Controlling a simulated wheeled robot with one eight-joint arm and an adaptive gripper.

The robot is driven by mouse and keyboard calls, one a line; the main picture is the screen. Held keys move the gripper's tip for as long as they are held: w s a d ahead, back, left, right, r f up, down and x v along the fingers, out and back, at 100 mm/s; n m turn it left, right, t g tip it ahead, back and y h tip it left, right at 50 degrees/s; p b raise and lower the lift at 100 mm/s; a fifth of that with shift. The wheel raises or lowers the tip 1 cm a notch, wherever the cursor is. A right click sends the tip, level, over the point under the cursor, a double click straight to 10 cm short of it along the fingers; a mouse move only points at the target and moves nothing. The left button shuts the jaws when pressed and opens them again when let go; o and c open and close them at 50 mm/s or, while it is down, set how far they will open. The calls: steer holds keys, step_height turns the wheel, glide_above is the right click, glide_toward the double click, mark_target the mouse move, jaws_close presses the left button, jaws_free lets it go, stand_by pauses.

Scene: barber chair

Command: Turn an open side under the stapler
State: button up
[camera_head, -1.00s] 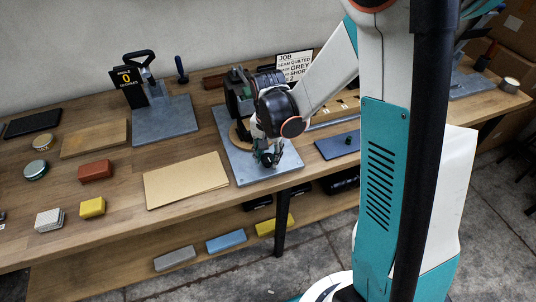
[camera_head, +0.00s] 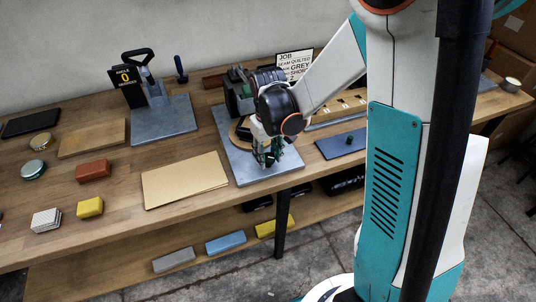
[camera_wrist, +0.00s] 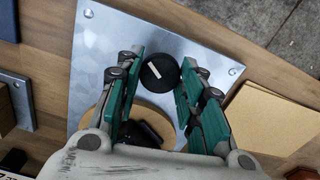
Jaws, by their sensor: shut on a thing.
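A dark upright machine (camera_head: 238,97), likely the stapler, stands on a grey metal plate (camera_head: 228,135), partly hidden behind my arm. A round tan wooden disc (camera_head: 240,130) shows at its foot; it also shows in the wrist view (camera_wrist: 97,118). My gripper (camera_head: 266,160) points down over the front part of the plate. In the wrist view my gripper (camera_wrist: 161,70) has its green fingers on either side of a round black knob with a white mark (camera_wrist: 158,76), and it is shut on it. A dark part (camera_wrist: 142,132) behind the knob is mostly hidden by my gripper.
A tan sheet (camera_head: 186,180) lies left of the plate. A second grey plate with a black-handled device (camera_head: 163,121) stands at the back left. Coloured blocks (camera_head: 93,170) lie at the left.

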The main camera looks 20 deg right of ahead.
mark_target(268, 157)
steer(key=n, duration=0.7)
stand_by(0.6)
steer(key=o, duration=1.1)
steer(key=shift+r, duration=0.1)
step_height(268, 157, up, 12)
steer(key=shift+f, duration=0.1)
